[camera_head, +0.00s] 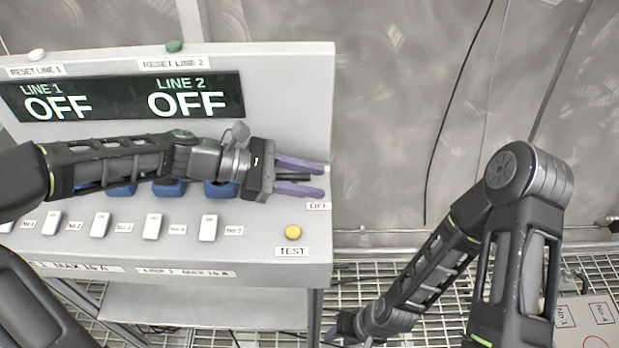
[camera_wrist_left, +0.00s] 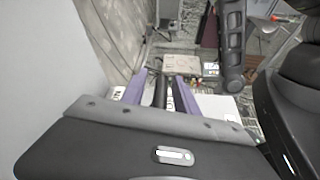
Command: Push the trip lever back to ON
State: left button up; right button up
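The trip lever (camera_head: 318,177) is a dark bar at the right end of the grey panel (camera_head: 290,100), just above the label OFF (camera_head: 318,206). My left gripper (camera_head: 306,176) reaches over the panel from the left, and its two purple fingers lie on either side of the lever. The left wrist view shows the dark bar (camera_wrist_left: 160,92) between the fingers, with gaps that look open; I cannot tell if a finger touches it. No ON label shows. The display (camera_head: 125,97) reads OFF for LINE 1 and LINE 2. My right gripper (camera_head: 345,328) is low, below the panel, and shows only in part.
A yellow TEST button (camera_head: 293,232) is below the lever. White switches (camera_head: 152,226) line the panel's front, with blue parts (camera_head: 220,190) behind my left arm. A green knob (camera_head: 174,46) and a white knob (camera_head: 37,55) stand on top. Grating floor lies right of the panel.

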pick_arm(q)
grip_shut()
dwell(1.2)
